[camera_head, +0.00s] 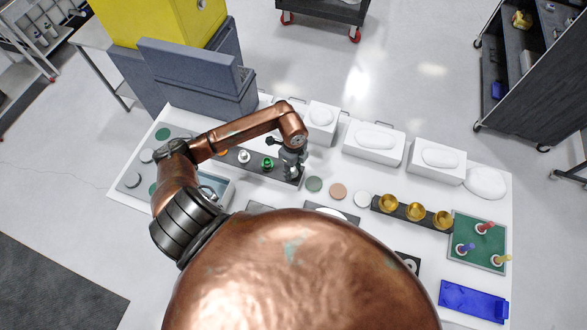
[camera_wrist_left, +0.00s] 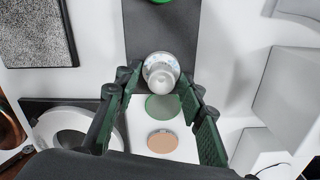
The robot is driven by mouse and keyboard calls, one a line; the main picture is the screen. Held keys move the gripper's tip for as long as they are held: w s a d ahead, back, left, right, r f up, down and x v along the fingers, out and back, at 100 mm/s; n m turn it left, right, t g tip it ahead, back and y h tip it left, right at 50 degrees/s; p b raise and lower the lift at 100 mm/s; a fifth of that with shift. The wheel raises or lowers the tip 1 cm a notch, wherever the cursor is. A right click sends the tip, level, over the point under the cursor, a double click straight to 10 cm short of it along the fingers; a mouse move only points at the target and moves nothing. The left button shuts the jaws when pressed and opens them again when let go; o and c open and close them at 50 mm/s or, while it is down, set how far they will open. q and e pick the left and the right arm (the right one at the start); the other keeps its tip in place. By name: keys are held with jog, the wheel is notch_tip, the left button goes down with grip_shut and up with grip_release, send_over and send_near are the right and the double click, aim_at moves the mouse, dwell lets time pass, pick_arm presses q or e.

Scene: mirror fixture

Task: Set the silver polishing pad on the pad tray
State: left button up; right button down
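A silver, knob-topped piece (camera_wrist_left: 160,75), which looks like the silver polishing pad, stands near the end of a long dark grey tray (camera_wrist_left: 160,30). In the head view this tray (camera_head: 228,159) carries orange, silver and green knobbed pieces; I take it for the pad tray, though I cannot be sure. My left gripper (camera_head: 290,168) is over the tray's right end and hides the piece there. In the left wrist view its green-padded fingers (camera_wrist_left: 160,82) are apart, with the silver piece between or just beyond their tips. Contact is not clear. My right gripper is not in view.
Green (camera_head: 314,184), tan (camera_head: 338,191) and white discs (camera_head: 362,199) lie right of the tray. White boxes (camera_head: 373,143) line the far edge. A rack of gold cups (camera_head: 415,212), a green pegged board (camera_head: 468,228) and a blue tray (camera_head: 473,301) are at the right.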

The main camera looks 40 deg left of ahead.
aim_at(293, 170)
pick_arm(q)
jog(key=shift+r, duration=0.3)
jog(key=shift+w+r, duration=0.1)
jog(key=shift+r, duration=0.25)
notch_tip(293, 170, up, 11)
jog(key=b, duration=0.2)
